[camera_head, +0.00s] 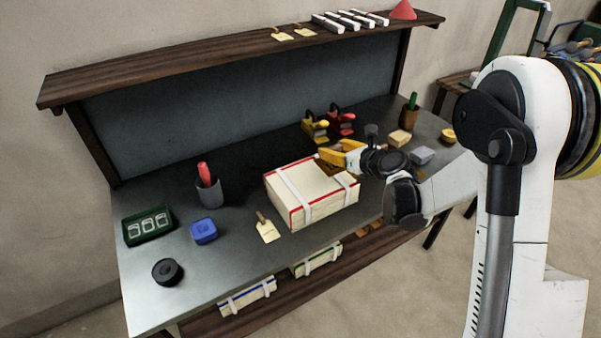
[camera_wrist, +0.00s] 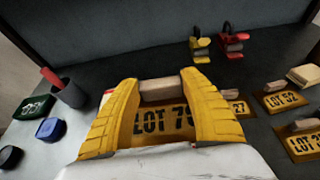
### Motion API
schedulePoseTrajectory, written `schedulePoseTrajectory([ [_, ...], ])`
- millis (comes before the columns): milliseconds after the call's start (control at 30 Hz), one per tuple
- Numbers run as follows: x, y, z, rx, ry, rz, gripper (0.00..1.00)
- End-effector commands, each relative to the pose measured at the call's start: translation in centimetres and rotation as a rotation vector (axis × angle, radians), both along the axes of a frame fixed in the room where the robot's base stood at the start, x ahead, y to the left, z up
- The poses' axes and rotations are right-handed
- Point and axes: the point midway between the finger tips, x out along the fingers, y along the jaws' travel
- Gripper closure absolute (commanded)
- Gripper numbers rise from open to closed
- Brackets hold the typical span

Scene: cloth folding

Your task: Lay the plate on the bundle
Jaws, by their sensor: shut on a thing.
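The cream cloth bundle (camera_head: 300,190) with red edging and white straps lies on the workbench, near its middle. My gripper (camera_head: 341,158) has yellow fingers and is over the bundle's back right part. In the wrist view the gripper (camera_wrist: 162,100) is shut on the wooden grip of a brown stencil plate (camera_wrist: 150,127). The plate reads "LOT 7" and a further digit partly covered by a finger. I cannot tell whether the plate touches the bundle. Much of the bundle is hidden in the wrist view.
Further plates lie to the right, one reading "LOT 52" (camera_wrist: 282,100). Yellow (camera_head: 315,128) and red (camera_head: 341,121) clamp-like tools stand behind the bundle. A grey cup (camera_head: 209,194), blue box (camera_head: 203,231), green tray (camera_head: 147,226) and black roll (camera_head: 167,272) are at left. A cream brush-like tool (camera_head: 268,231) lies in front.

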Motion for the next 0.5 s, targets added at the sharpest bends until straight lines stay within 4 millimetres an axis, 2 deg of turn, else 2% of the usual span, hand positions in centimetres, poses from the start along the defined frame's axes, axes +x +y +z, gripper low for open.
schedulePoseTrajectory([
  [33,0.3,1.5,-1.2,0.000,0.000,0.005,0.89],
  [200,1.4,5.4,-3.7,-0.001,0.000,0.006,0.89],
  [333,2.0,7.3,-4.8,0.000,0.000,0.003,0.89],
  [500,2.2,8.1,-5.4,0.001,0.000,0.002,0.89],
])
